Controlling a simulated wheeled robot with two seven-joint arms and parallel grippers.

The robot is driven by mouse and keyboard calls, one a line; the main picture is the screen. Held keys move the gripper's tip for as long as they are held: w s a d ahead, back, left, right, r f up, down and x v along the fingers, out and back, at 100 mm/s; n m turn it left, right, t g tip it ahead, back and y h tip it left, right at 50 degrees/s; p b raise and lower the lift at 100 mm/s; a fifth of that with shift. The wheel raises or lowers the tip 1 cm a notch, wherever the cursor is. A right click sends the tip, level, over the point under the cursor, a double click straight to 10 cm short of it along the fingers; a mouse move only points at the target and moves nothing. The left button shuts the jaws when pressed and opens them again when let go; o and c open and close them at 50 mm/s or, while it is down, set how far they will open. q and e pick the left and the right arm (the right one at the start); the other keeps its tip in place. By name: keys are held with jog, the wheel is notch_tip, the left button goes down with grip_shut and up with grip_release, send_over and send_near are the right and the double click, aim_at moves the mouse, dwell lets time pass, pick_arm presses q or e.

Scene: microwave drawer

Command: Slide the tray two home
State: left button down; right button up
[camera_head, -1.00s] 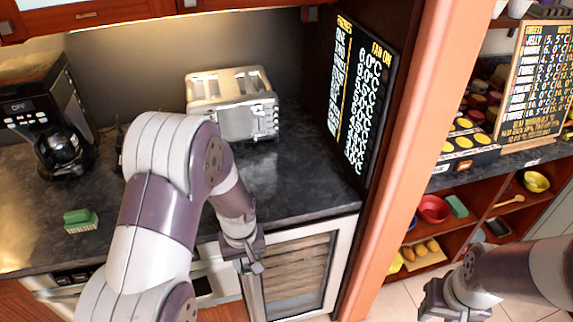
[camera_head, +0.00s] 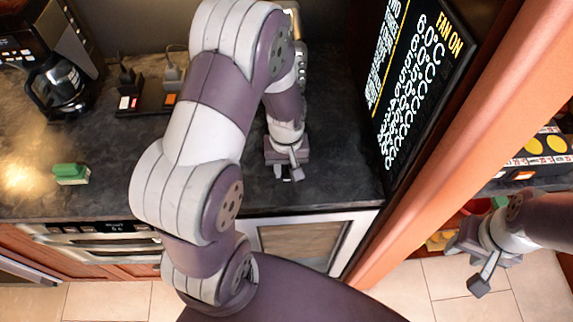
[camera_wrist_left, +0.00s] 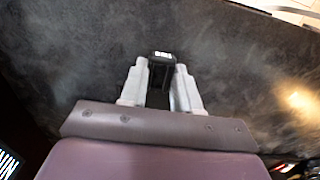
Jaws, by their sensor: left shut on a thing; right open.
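My left gripper (camera_head: 288,172) is low over the dark countertop, near its front edge. Its fingers are closed around a small black thing with a white mark (camera_wrist_left: 161,66), seen between the fingertips in the left wrist view; I cannot tell what it is. A white-framed glass-front cabinet (camera_head: 362,226) is below the counter edge, partly hidden by my own body. Its wooden shelves barely show, and I cannot pick out tray two. My right gripper (camera_head: 467,265) is open and empty at the right, apart from the cabinet.
A coffee maker (camera_head: 55,80) and a green sponge-like block (camera_head: 71,173) stand on the left counter. A menu board (camera_head: 420,75) and an orange post (camera_head: 440,150) bound the right side. A steel appliance front (camera_head: 95,230) is below the counter.

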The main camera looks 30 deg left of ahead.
pick_arm(q)
jog(key=shift+w+a+f, duration=0.2)
jog(key=shift+w+a, duration=0.15)
jog(key=shift+w, duration=0.2)
jog(key=shift+w+a+f, duration=0.2)
jog(key=shift+w+a, duration=0.15)
jog(key=shift+w, duration=0.15)
jog(key=shift+w+a, duration=0.5)
jog(key=shift+w, duration=0.4)
jog(key=shift+r+p, duration=0.1)
jog(key=shift+p, duration=0.2)
jog(key=shift+w+a, duration=0.2)
jog(key=shift+w, duration=0.05)
jog(key=shift+w+a, duration=0.45)
jog(key=shift+w, duration=0.3)
jog(key=shift+w+a, duration=0.1)
jog(key=shift+w, duration=0.05)
